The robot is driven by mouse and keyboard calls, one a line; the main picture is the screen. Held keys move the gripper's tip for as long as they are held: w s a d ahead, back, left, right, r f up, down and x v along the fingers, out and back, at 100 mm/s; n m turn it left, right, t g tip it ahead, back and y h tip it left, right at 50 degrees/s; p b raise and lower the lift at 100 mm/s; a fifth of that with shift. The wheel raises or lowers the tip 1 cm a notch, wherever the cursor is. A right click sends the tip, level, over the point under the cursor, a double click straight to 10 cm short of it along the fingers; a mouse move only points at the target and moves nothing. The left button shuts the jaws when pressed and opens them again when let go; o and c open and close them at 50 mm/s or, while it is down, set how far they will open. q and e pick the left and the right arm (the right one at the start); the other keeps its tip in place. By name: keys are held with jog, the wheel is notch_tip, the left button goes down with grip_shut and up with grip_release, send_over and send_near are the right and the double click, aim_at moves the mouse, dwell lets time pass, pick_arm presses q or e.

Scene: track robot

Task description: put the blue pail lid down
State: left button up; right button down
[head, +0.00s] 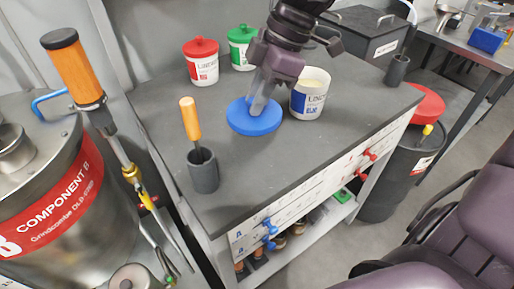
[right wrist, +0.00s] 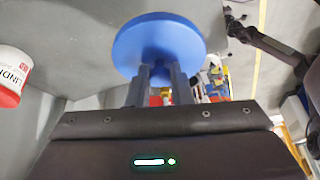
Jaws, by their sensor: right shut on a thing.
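The blue pail lid (head: 253,122) is a round disc with a knob, low over or on the grey tabletop, left of the white pail with a blue label (head: 308,98). That pail stands upright and open. My right gripper (head: 262,106) points down from above and is shut on the lid's knob. The lid (right wrist: 158,38) also shows in the right wrist view, with the fingers (right wrist: 160,76) at its knob. I cannot tell whether its underside touches the table. My left gripper is not in view.
Red-lidded (head: 201,66) and green-lidded (head: 242,48) pails stand at the back. An orange-handled tool stands in a grey cup (head: 203,172) at front left. A dark box (head: 366,35) is at the back right. The tabletop (head: 285,158) is clear in front of the lid.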

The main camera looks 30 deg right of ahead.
notch_tip(320, 180, down, 9)
jog(key=shift+r, duration=0.15)
notch_tip(320, 180, down, 3)
jog(key=shift+f+b, duration=0.2)
jog(key=shift+b, duration=0.15)
jog(key=shift+f, duration=0.25)
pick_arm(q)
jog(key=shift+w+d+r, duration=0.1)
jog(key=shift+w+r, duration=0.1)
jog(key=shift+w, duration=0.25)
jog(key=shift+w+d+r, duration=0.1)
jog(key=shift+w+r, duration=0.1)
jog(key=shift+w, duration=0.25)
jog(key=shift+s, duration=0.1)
pick_arm(e)
jog(key=shift+f, duration=0.1)
jog(key=c, duration=1.3)
grip_release()
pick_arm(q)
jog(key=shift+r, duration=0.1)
